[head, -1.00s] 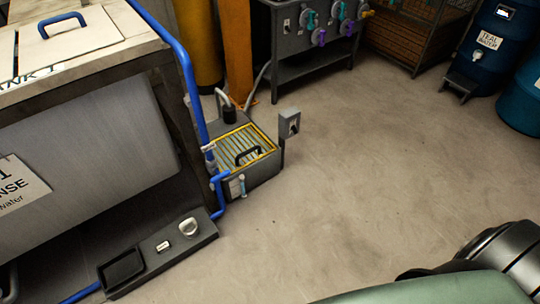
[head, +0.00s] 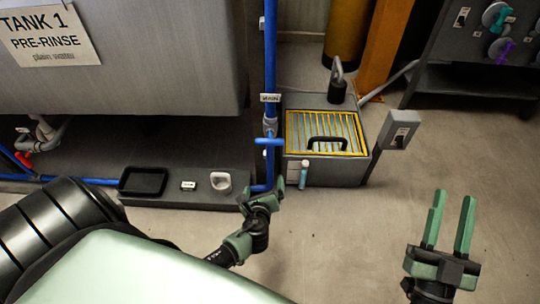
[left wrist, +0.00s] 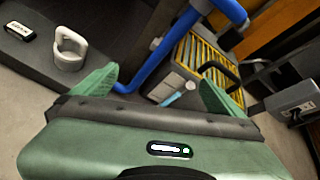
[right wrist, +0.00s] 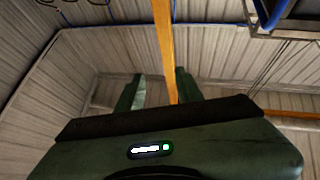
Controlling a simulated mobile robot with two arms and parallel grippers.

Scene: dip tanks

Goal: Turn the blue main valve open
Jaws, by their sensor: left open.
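The blue main valve (head: 270,142) sits on a blue vertical pipe (head: 270,50) beside the grated box. Its blue handle lies crosswise to the pipe, below a small white label I cannot read surely. My left gripper (head: 264,200) is below the valve, apart from it, near the pipe's foot. In the left wrist view its fingers (left wrist: 160,92) are spread with nothing between them, and the blue pipe (left wrist: 140,70) runs beyond them. My right gripper (head: 450,220) is open and empty over the floor at the right.
A grey box with a yellow-rimmed grate (head: 325,132) stands right of the pipe, with a switch post (head: 398,130) beside it. Tank 1 (head: 130,60) stands at the left above a dark ledge with a white knob (head: 221,181).

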